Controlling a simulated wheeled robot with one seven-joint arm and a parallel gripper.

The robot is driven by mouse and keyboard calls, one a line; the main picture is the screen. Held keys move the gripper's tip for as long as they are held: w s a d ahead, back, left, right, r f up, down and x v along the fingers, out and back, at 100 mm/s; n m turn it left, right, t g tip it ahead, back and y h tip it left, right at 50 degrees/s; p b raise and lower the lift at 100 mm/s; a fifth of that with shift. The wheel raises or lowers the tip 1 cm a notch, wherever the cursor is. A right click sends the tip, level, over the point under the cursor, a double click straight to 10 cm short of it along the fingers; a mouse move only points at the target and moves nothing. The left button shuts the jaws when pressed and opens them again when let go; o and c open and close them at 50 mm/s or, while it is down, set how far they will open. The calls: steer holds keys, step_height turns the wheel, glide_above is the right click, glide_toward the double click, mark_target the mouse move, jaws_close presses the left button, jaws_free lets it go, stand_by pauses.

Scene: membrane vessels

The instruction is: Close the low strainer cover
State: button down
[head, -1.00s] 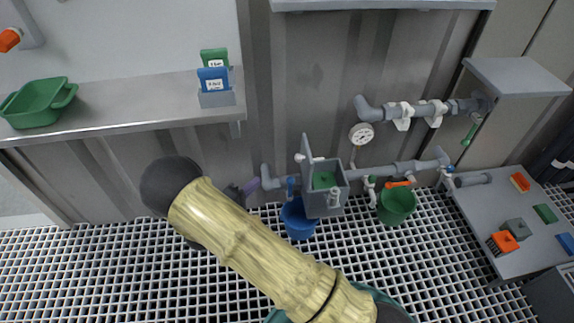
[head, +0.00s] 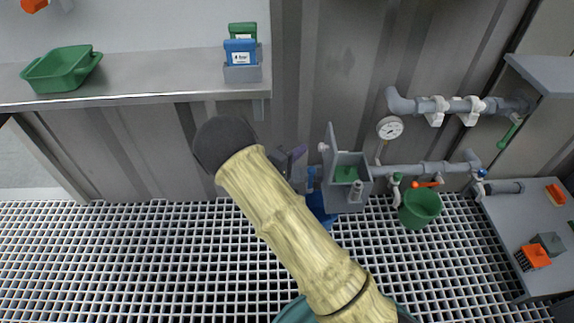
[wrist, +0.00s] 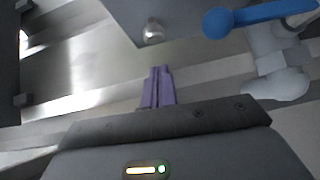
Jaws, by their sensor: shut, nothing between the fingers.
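The low strainer is a grey open box (head: 343,197) on the lower pipe, with green inside it. Its cover (head: 331,152) stands upright on the box's left side, open. My gripper (head: 299,152) is just left of the cover, near its height, with its purple fingers shut and empty. In the wrist view the closed fingers (wrist: 158,82) point toward a grey panel, which looks like the cover (wrist: 185,14), with a round knob (wrist: 153,31) at its edge. I see no contact. My arm partly hides the area below.
A blue valve handle (wrist: 245,17) is right of the fingers in the wrist view. A blue bucket (head: 318,208) sits under the strainer, a green bucket (head: 420,207) to its right. A gauge (head: 390,128) and upper pipe (head: 455,105) are on the wall. Grating floor is clear at left.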

steer(key=d+b, duration=0.1)
steer(key=d, duration=0.2)
steer(key=shift+s+d, duration=0.1)
steer(key=shift+r, duration=0.1)
stand_by(0.4)
